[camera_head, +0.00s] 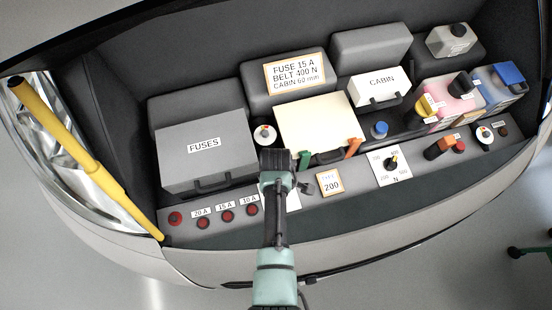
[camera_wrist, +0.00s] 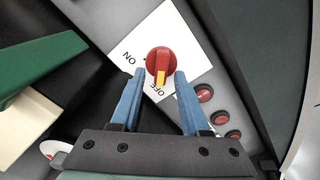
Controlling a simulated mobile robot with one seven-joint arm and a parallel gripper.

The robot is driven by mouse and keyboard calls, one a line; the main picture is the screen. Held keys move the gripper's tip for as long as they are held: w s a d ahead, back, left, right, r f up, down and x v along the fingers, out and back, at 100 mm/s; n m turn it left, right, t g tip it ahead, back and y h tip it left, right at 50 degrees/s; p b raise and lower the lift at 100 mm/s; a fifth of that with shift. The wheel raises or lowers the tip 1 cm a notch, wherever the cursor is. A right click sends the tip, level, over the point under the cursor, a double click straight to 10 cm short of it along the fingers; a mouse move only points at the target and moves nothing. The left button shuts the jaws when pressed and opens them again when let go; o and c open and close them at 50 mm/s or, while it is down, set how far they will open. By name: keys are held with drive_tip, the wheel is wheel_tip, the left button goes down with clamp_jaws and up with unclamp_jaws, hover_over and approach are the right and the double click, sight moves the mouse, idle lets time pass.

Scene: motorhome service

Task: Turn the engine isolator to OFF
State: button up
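The engine isolator is a red round knob (camera_wrist: 160,58) with a yellow pointer, on a white plate (camera_wrist: 185,40) marked ON and OFF. In the wrist view the yellow pointer faces down the picture, at the OFF lettering; ON is to the left. My gripper (camera_wrist: 160,74) is open, its two blue fingers on either side of the knob's lower part. I cannot tell whether they touch it. In the head view my arm hides the knob, and only part of the white plate (camera_head: 292,202) shows.
Red buttons (camera_wrist: 205,93) line the panel right of the plate in the wrist view. A green part (camera_wrist: 40,65) stands at left. In the head view, the FUSES box (camera_head: 205,160) and a cream lid (camera_head: 315,122) are behind my arm; a yellow bar (camera_head: 85,160) leans at left.

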idle(0.3)
wheel_tip(320, 180, up, 13)
drive_tip(key=b, duration=0.1)
idle(0.4)
drive_tip(key=shift+s, duration=0.1)
idle(0.5)
